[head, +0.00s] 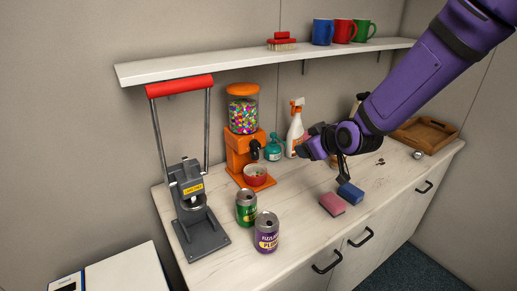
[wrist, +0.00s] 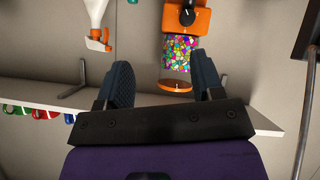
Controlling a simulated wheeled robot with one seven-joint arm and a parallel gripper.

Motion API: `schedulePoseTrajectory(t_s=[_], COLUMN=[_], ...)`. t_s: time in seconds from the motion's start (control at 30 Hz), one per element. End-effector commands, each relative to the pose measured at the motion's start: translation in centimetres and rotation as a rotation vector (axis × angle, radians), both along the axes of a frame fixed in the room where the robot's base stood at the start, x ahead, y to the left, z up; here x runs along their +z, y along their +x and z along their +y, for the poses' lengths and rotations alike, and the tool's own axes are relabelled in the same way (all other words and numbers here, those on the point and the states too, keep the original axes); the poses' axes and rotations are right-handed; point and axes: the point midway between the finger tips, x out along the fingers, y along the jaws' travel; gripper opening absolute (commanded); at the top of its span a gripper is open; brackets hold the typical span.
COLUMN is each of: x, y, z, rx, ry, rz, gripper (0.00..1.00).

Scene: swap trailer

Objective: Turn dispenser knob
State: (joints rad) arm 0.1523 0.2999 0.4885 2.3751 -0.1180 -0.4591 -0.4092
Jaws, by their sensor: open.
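The orange dispenser (head: 240,150) stands on the counter with a clear jar of colourful candies on top.
A white spray bottle (head: 296,132) and a teal bottle (head: 273,150) stand right of the dispenser. A can press (head: 195,205) and green (head: 246,208) and purple (head: 266,234) cans stand to the left and front. A shelf (head: 240,62) runs above. Pink (head: 332,204) and blue (head: 350,193) sponges lie right.

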Motion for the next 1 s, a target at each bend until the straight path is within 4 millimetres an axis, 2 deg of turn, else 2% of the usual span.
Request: schedulePoseTrajectory(t_s=[0.03,0.2,0.5,0.73,1.0], x=[-1.4,-4.3,-8.0,-9.3,-9.6], y=[0.6,2.1,3.5,3.9,4.5], z=[1.0,4.1,8.1,9.1,9.4], rx=[0.021,0.071,0.055,-0.017,-0.055], ry=[0.028,0.133,0.347,0.468,0.508], rz=[-0.015,-0.104,-0.269,-0.367,-0.405], gripper=[0.61,0.61,0.61,0.61,0.61])
